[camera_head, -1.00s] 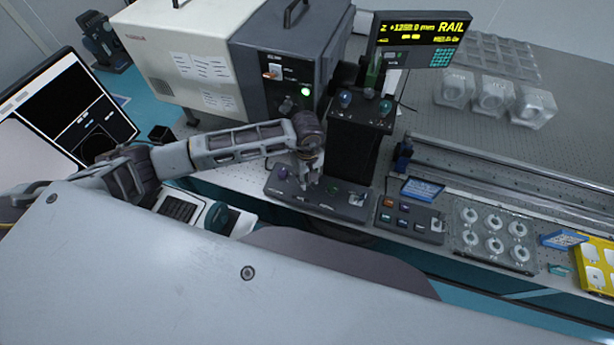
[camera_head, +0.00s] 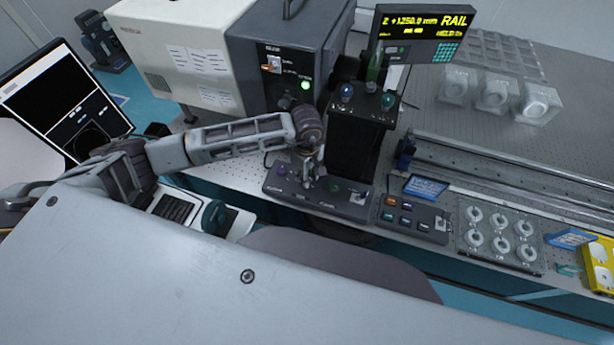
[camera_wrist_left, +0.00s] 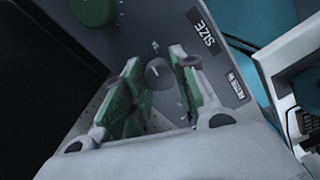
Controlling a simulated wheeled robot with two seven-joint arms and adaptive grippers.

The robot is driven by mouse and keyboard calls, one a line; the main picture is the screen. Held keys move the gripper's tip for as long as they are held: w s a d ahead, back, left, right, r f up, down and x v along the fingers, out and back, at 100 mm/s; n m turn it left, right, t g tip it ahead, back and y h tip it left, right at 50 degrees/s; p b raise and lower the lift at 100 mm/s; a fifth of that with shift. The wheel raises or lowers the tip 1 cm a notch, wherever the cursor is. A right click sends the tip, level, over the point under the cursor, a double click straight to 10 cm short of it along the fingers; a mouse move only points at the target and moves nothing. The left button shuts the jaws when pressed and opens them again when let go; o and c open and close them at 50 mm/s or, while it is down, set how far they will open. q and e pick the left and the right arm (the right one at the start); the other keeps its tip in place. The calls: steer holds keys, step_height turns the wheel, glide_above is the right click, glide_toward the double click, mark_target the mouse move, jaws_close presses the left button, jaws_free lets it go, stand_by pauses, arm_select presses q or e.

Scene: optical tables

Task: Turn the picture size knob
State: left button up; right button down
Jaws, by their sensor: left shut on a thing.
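The picture size knob (camera_wrist_left: 159,73) is a small grey round knob with a pale pointer line, beside a SIZE label (camera_wrist_left: 201,33) in the left wrist view. It is on the dark control panel (camera_head: 318,202) at the table's front edge. My left gripper (camera_head: 308,184) reaches down onto this panel, hiding the knob in the head view. In the left wrist view its green-padded fingers (camera_wrist_left: 160,80) are shut on the knob, one on each side. My right gripper is in neither view.
A green knob (camera_wrist_left: 94,9) is close by on the same panel, with a purple knob (camera_head: 282,170) at its left. A black column (camera_head: 355,145) stands right behind the panel. A button box (camera_head: 412,218) and a lens tray (camera_head: 500,235) are to the right.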

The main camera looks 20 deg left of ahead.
arm_select(q)
steer(key=n+b, duration=0.4)
steer(key=n, duration=0.1)
steer(key=shift+f+n, duration=0.1)
steer(key=shift+n, duration=0.2)
steer(key=shift+c, duration=0.2)
steer(key=shift+n, duration=0.4)
steer(key=shift+n+b, duration=0.65)
steer(key=shift+n, duration=0.35)
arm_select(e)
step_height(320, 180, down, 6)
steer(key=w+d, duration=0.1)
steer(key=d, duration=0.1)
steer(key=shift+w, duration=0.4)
